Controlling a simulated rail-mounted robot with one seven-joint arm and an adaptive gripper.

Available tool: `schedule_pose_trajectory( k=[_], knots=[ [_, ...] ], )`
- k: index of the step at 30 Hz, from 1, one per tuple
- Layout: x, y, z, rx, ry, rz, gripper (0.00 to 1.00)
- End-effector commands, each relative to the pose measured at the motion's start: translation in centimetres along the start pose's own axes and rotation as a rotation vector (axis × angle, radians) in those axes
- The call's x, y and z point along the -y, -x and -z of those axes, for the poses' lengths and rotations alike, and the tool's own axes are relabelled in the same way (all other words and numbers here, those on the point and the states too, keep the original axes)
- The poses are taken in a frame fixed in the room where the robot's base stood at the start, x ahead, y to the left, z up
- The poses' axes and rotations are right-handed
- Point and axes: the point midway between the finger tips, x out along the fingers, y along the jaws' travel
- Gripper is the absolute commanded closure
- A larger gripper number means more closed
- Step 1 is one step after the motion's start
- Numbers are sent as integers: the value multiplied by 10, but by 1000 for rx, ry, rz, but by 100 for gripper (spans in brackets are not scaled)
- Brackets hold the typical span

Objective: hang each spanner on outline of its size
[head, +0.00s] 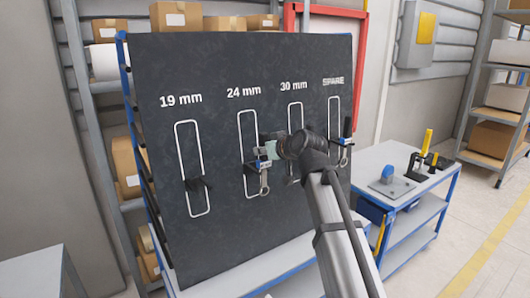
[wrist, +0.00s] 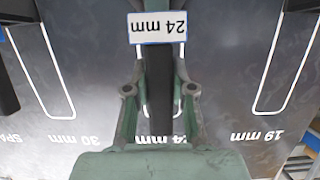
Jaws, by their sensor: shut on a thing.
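A dark board (head: 165,90) carries white outlines marked 19 mm, 24 mm, 30 mm and SPARE. My gripper (head: 268,151) is at the 24 mm outline, shut on a dark spanner (head: 264,180) that hangs upright in front of that outline. In the wrist view, the green fingers of my gripper (wrist: 160,75) flank the spanner, whose white tag (wrist: 158,27) reads 24 mm. I cannot tell if the spanner touches its holder. Another spanner (head: 341,145) hangs at the SPARE outline. The 19 mm outline (head: 180,150) holds only a dark holder (head: 198,185). My arm partly hides the 30 mm outline (head: 296,108).
A blue-framed workbench (head: 365,160) stands right of the board, with a grey plate bearing a blue knob (head: 388,174) and a yellow-handled clamp (head: 426,142). Shelves with boxes stand behind the board and at the far right. The floor at right is clear.

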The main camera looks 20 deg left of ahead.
Motion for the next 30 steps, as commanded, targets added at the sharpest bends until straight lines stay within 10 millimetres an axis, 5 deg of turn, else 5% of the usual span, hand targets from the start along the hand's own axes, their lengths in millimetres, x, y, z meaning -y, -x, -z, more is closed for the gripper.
schedule_pose_trajectory(
  k=[30],
  knots=[
    [0, -16, 7, -2, 0, -1, 100]
  ],
)
